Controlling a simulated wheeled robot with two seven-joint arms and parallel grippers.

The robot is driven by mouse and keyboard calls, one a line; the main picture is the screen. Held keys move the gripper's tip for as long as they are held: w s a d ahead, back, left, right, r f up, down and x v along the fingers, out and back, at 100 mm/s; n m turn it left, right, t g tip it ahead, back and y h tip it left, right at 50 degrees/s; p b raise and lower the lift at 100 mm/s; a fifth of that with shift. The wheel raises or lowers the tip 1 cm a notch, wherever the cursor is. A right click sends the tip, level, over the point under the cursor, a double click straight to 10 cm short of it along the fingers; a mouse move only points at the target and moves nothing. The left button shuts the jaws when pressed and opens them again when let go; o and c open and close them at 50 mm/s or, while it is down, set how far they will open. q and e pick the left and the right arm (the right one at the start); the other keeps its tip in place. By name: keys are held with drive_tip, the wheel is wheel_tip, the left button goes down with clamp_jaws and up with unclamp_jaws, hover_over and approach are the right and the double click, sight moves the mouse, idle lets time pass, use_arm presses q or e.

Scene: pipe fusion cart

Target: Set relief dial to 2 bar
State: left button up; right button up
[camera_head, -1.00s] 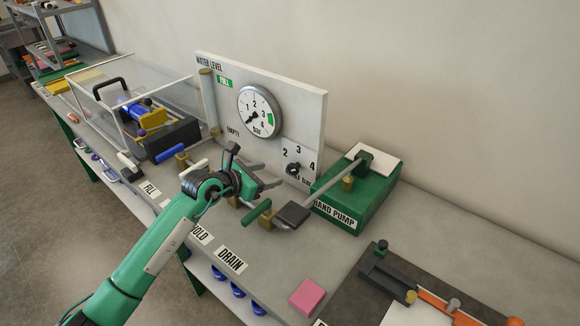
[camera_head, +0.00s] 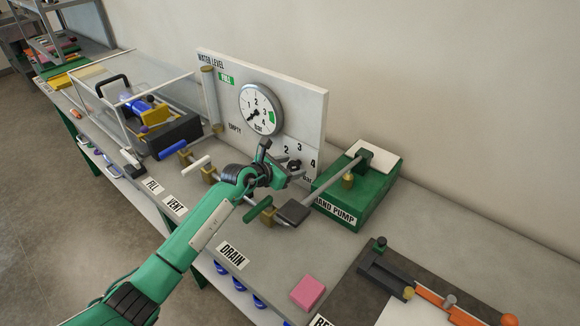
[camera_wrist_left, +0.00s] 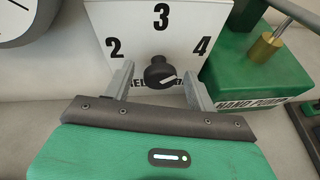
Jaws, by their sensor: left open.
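The relief dial (camera_head: 294,165) is a small black knob low on the white panel (camera_head: 315,120), with the numbers 2, 3 and 4 around it. In the left wrist view the dial (camera_wrist_left: 159,72) has a white pointer mark directed right, towards the 4 side. My left gripper (camera_wrist_left: 158,84) is open, with one grey finger on each side of the dial and visible gaps between. Whether the fingertips reach the knob's depth is hard to tell. In the head view my left gripper (camera_head: 284,172) is at the panel's lower right, partly hiding the label below the dial. My right gripper is not in view.
The round gauge (camera_head: 261,110) is above the dial, its needle at the low end. The green hand pump (camera_head: 355,190) stands close right, its lever (camera_head: 330,182) slanting near my gripper. Valve handles (camera_head: 258,209) stand in front. A pink block (camera_head: 308,293) lies nearer.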

use_arm(q)
drive_tip(key=c, duration=1)
drive_tip(key=shift+a+f+n+g+h+b, duration=0.15)
drive_tip(key=shift+n+g+h+b, duration=0.35)
drive_tip(key=shift+n+b, duration=0.5)
drive_tip(key=shift+w+n+h+b, duration=0.1)
drive_tip(key=shift+n+h+b, duration=0.85)
drive_tip(key=shift+n, duration=0.35)
drive_tip(key=o, duration=1)
